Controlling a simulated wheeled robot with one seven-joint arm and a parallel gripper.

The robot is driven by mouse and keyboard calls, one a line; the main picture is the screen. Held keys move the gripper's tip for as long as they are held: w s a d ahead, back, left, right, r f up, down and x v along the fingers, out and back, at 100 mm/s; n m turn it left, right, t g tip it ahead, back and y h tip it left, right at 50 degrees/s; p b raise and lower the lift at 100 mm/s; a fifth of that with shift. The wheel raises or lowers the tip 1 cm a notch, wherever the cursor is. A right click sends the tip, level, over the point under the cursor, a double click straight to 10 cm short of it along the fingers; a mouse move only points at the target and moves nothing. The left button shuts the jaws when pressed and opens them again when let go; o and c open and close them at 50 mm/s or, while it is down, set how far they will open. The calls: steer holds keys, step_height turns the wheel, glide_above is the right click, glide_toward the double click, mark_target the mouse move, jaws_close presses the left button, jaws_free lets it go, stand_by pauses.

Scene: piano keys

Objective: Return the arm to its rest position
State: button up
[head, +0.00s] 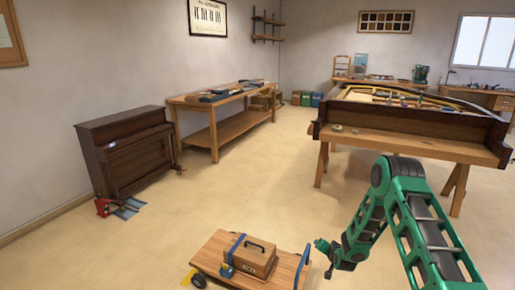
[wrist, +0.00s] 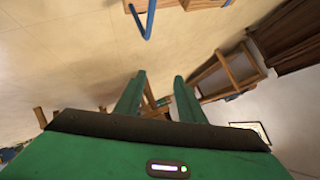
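My green arm comes in from the lower right in the head view and bends down to my gripper (head: 322,256). The gripper hangs in the air, just right of the blue handle of the wooden cart in that picture. In the wrist view, the two green fingers of my gripper (wrist: 160,88) stand apart, with nothing between them. The wrist camera looks across the room at a tilt.
The low wooden cart (head: 212,257) carries a brown case (head: 251,258). A piano frame on a trestle (head: 415,143) stands right, behind my arm. An upright piano (head: 128,150) and a workbench (head: 233,122) line the left wall. The middle floor is clear.

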steer(key=s+d+r+n+g+h, duration=0.1)
steer(key=s+d+r, duration=0.1)
steer(key=d+r, duration=0.35)
steer(key=s+d+r+g, duration=0.2)
steer(key=r, duration=0.7)
steer(key=s+d+r+g+h, duration=0.1)
steer(key=s+d+r, duration=0.2)
steer(key=s+r, duration=0.4)
steer(key=s+d+r+g, duration=0.2)
steer(key=s+d+r, duration=0.2)
steer(key=s+r, duration=0.35)
steer(key=s+r+g, duration=0.1)
steer(key=s+r, duration=0.2)
steer(key=s, duration=0.4)
steer(key=s+d+r+g, duration=0.1)
steer(key=s+r, duration=0.2)
steer(key=s, duration=0.4)
steer(key=s+r+g, duration=0.1)
steer(key=s+r, duration=0.2)
steer(key=s, duration=0.4)
steer(key=s+a+r+g, duration=0.1)
steer(key=s+a, duration=0.1)
steer(key=s, duration=0.7)
steer(key=s+a+r+g+y, duration=0.1)
steer(key=s+a, duration=0.1)
steer(key=s, duration=0.7)
steer(key=shift+s+a+r+m+y, duration=0.2)
steer(key=shift+s+r+m+y, duration=0.1)
steer(key=shift+s+m, duration=0.1)
